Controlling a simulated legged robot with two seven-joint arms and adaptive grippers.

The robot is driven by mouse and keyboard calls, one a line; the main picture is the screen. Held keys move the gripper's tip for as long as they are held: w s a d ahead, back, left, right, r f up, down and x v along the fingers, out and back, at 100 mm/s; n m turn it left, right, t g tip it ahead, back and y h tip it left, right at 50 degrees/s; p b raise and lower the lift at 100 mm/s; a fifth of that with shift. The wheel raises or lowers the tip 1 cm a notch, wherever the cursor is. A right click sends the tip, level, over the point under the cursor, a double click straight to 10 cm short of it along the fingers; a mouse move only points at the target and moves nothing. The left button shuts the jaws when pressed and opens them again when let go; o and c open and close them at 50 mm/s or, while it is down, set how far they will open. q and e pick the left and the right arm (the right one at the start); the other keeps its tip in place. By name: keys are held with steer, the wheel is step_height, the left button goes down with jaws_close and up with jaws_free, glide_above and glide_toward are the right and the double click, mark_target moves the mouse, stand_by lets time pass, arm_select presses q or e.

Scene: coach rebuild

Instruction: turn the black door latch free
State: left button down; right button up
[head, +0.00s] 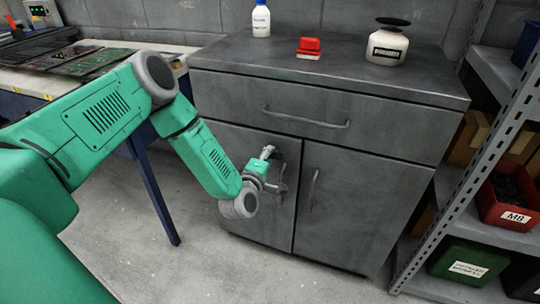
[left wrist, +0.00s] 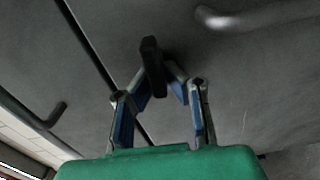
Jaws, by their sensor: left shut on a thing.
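The black door latch (left wrist: 152,66) shows in the left wrist view as a short dark bar on the grey cabinet front, beside the dark gap between panels. My left gripper (left wrist: 160,86) has its fingertips closed in on the latch from both sides and is shut on it. In the head view my left gripper (head: 277,178) is at the upper right part of the left cabinet door (head: 243,205), near the gap between the doors. It hides the latch there. Both cabinet doors look closed. My right gripper is in neither view.
The right door (head: 360,205) and drawer (head: 375,130) have bar handles. On the cabinet top are a white bottle (head: 261,22), a red object (head: 308,48) and a cream jar (head: 387,48). A metal shelf (head: 475,170) with bins stands right, a workbench left. Floor in front is clear.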

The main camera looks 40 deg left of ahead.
arm_select(q)
steer(key=shift+s+f, duration=0.15)
steer(key=shift+f, duration=0.2)
steer(key=c, duration=1.6)
jaws_free()
steer(key=shift+a, duration=0.1)
steer(key=shift+r, duration=0.1)
steer(key=v, duration=1.1)
steer(key=shift+s, duration=0.35)
